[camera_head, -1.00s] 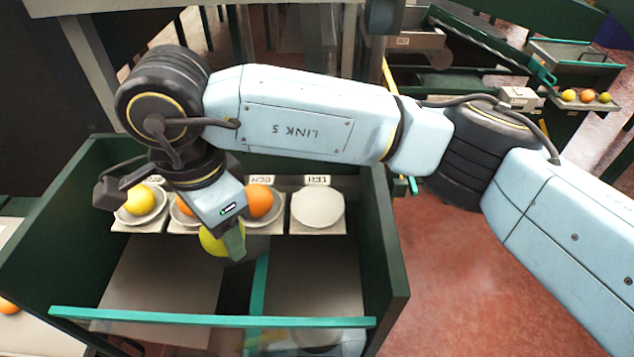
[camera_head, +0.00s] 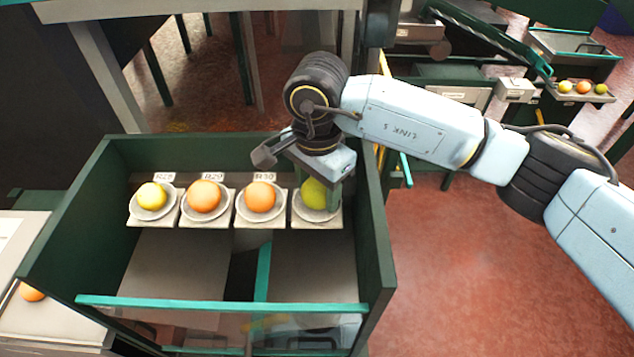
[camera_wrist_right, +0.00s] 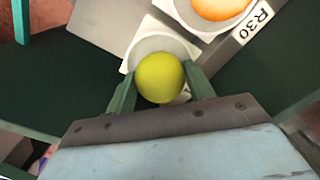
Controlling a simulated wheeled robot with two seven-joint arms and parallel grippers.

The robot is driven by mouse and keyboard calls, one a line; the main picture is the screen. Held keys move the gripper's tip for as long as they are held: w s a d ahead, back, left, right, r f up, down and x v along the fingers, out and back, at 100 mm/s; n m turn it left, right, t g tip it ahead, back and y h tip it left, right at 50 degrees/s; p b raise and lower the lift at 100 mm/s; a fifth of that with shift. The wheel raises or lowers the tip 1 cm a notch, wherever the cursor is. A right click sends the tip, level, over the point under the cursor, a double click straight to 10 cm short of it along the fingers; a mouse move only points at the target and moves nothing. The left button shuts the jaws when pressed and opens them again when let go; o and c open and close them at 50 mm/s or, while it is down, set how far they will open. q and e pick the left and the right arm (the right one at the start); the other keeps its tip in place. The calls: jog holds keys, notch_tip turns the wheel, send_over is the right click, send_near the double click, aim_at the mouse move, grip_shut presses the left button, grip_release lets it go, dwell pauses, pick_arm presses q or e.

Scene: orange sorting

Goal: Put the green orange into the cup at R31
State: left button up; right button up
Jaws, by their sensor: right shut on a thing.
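The green orange (camera_head: 313,193) is at the rightmost cup (camera_head: 318,216) of the row in the head view, the cup beside R30. That cup's own label is hidden behind my gripper. My right gripper (camera_head: 318,190) is shut on the green orange. In the right wrist view the green orange (camera_wrist_right: 160,77) sits between the two fingers, with the white cup (camera_wrist_right: 150,45) right behind it. I cannot tell whether it touches the cup's bottom. My left gripper is not in view.
The other cups hold a yellow fruit (camera_head: 152,196), an orange (camera_head: 204,196) and an orange at R30 (camera_head: 260,196). The green bin wall (camera_head: 372,230) stands close to the right of the cup. A teal bar (camera_head: 220,305) crosses the bin's front.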

aim_at(317, 182)
jog(key=shift+f, duration=0.3)
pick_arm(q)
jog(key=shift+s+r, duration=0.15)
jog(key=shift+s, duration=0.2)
pick_arm(e)
jog(key=shift+f, duration=0.1)
jog(key=shift+f+b, duration=0.1)
jog(key=shift+b, duration=0.2)
jog(key=o, duration=0.8)
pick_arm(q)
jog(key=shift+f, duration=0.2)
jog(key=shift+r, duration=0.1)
pick_arm(e)
jog(key=shift+r+p, duration=0.3)
jog(key=shift+r, duration=0.1)
pick_arm(q)
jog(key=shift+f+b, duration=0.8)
jog(key=shift+b, duration=0.1)
pick_arm(e)
notch_tip(317, 182, up, 7)
jog(key=shift+r, duration=0.1)
